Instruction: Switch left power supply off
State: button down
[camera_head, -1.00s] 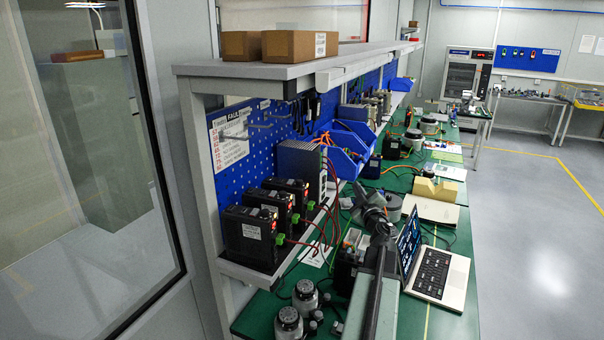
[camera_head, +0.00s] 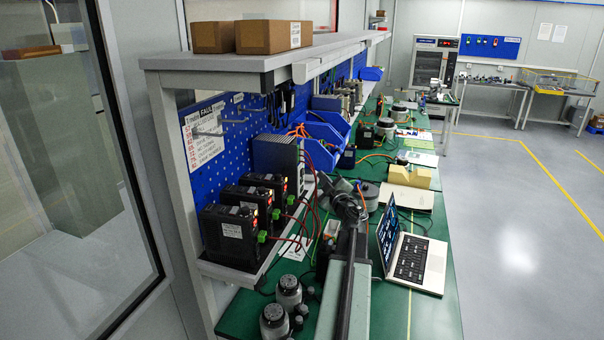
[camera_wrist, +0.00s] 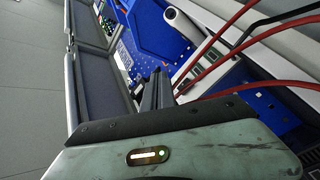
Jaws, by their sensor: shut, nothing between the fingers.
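Three black power supplies stand in a row on the low shelf in the head view. The left one (camera_head: 231,236) is nearest, beside the middle one (camera_head: 247,203) and the far one (camera_head: 267,183). Each shows a small red-orange light on its right-hand face and a green connector below. My gripper (camera_wrist: 158,88) shows in the wrist view with its dark fingers together and empty. Its fingers point toward a pale panel with dark slots (camera_wrist: 205,70), with red cables close by on the right. In the head view my arm reaches over the bench, right of the supplies; the fingertips are hard to make out.
A grey unit (camera_head: 277,154) stands behind the supplies. Red cables (camera_head: 313,195) hang between shelf and arm. Floor on the right is clear.

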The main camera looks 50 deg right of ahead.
jog(key=shift+w+a, duration=0.2)
jog(key=shift+w, duration=0.65)
jog(key=shift+w+a, duration=0.15)
jog(key=shift+w, duration=0.7)
dwell(0.7)
jog(key=shift+w, duration=0.45)
jog(key=shift+w+a, duration=0.1)
jog(key=shift+w, duration=0.2)
dwell(0.4)
jog(key=shift+s, duration=0.1)
jog(key=shift+s, duration=0.6)
jog(key=shift+s+d, duration=0.2)
jog(key=shift+s, duration=0.6)
jog(key=shift+s+d, duration=0.15)
jog(key=shift+s, duration=0.7)
jog(key=shift+s+d, duration=0.2)
jog(key=shift+s, duration=0.6)
